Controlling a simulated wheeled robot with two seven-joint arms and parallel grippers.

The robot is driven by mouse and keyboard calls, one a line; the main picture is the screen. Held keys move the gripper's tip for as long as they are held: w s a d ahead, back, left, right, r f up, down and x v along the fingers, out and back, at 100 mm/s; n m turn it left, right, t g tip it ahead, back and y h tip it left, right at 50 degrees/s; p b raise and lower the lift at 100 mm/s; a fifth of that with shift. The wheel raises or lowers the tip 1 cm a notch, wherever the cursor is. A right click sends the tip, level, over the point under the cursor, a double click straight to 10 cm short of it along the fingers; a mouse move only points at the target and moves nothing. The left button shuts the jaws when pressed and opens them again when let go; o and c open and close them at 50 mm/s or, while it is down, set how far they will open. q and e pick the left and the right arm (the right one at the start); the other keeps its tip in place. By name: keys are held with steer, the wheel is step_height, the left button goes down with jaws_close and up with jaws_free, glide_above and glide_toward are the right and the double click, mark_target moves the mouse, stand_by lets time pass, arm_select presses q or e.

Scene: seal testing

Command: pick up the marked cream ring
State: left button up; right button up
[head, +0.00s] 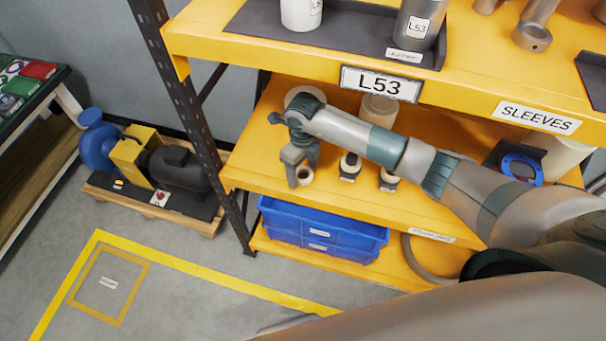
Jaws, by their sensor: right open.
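Three small cream rings stand in a row on the yellow middle shelf: a left ring (304,176), a middle ring (351,160) and a right ring (389,178). The middle and right rings stand on small dark holders with white labels. I cannot tell which ring bears the mark. My right gripper (301,170) is open and points down at the left ring, its fingers partly covering that ring. I cannot tell whether they touch it. My left gripper is not in view.
The upper shelf (260,52), labelled L53, overhangs the rings. A tan cylinder (379,108) and a blue flanged part (522,167) stand on the middle shelf (262,150). Blue bins (322,237) and a large ring (432,262) sit below. A dark upright (190,110) stands left.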

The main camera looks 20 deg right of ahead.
steer(key=c, duration=1.1)
steer(key=shift+r, duration=0.15)
step_height(320, 180, up, 10)
steer(key=b, duration=0.3)
steer(key=shift+b, duration=0.3)
steer(key=d+p, duration=0.2)
steer(key=d, duration=0.2)
steer(key=d+r+p, duration=0.1)
steer(key=d+p, duration=0.1)
steer(key=d, duration=0.3)
steer(key=s+d+r+p, duration=0.1)
steer(key=d+p, duration=0.1)
steer(key=d, duration=0.3)
steer(key=shift+s, duration=0.1)
steer(key=shift+d, duration=0.15)
